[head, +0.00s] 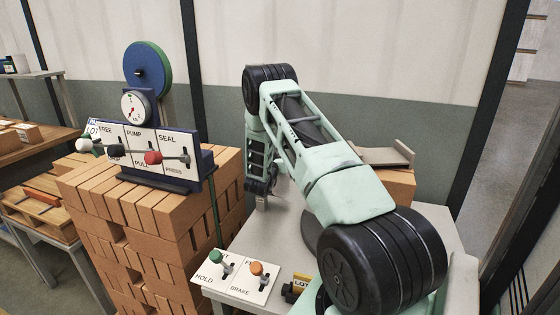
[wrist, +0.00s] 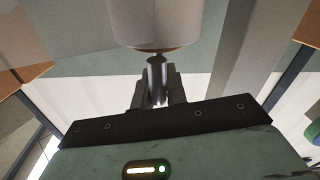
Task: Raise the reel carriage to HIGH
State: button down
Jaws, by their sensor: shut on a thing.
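My gripper (head: 262,203) hangs beside the near bench in the head view, partly hidden by my own arm. In the wrist view its two dark fingers (wrist: 158,100) are shut on a slim grey metal rod (wrist: 157,72). The rod meets a pale, rounded body (wrist: 155,22) above it. A blue disc with a green rim (head: 148,66) stands upright behind the panel at the upper left; I cannot tell whether it is the reel. No part marked HIGH is readable, and I cannot make out the carriage for certain.
A panel (head: 141,148) with FREE, PUMP, SEAL labels and several knobs stands on stacked bricks (head: 135,215). A dial gauge (head: 136,106) sits above it. A HOLD/BRAKE plate (head: 236,278) has a green knob and an orange knob. A grey bracket (head: 385,156) lies on bricks behind my arm.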

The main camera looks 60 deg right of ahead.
notch_tip(320, 180, up, 10)
jog(key=shift+f+p, duration=0.1)
jog(key=shift+p, duration=0.7)
jog(key=shift+d, duration=0.1)
jog(key=c, duration=1.5)
grip_release()
jog(key=shift+o, duration=0.2)
jog(key=shift+s+a+f, duration=0.15)
jog(key=shift+a, duration=0.45)
jog(key=b+v, duration=0.4)
jog(key=v, duration=1.2)
jog(key=shift+a, duration=0.15)
